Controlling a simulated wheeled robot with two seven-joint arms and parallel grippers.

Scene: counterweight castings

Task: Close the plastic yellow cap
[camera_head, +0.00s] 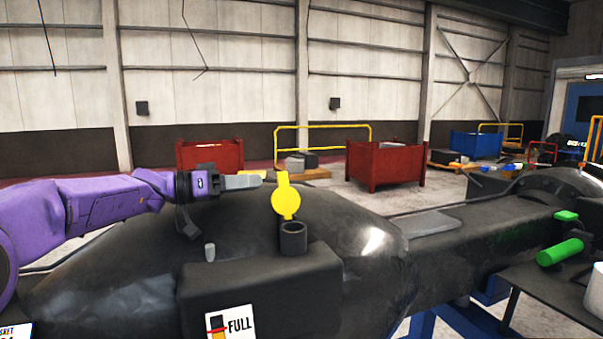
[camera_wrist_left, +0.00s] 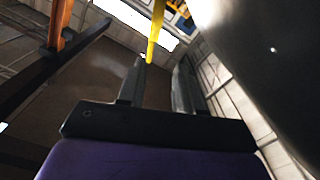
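The yellow plastic cap (camera_head: 286,200) stands upright and open above the black round filler neck (camera_head: 293,238) on the dark casting (camera_head: 340,222). My left gripper (camera_head: 262,180) reaches in from the left, with its fingertips just left of the cap's upper part. In the left wrist view, the two fingers of my left gripper (camera_wrist_left: 160,68) are apart with nothing held between them. The cap (camera_wrist_left: 155,32) shows there edge-on as a thin yellow strip beyond the fingertips, nearer the left finger; I cannot tell whether they touch. My right gripper is out of view.
A grey peg (camera_head: 210,252) sticks up left of the neck, above a block with a FULL label (camera_head: 230,325). A green handle (camera_head: 559,252) is at the right. Red bins (camera_head: 385,164) and yellow rails stand far behind.

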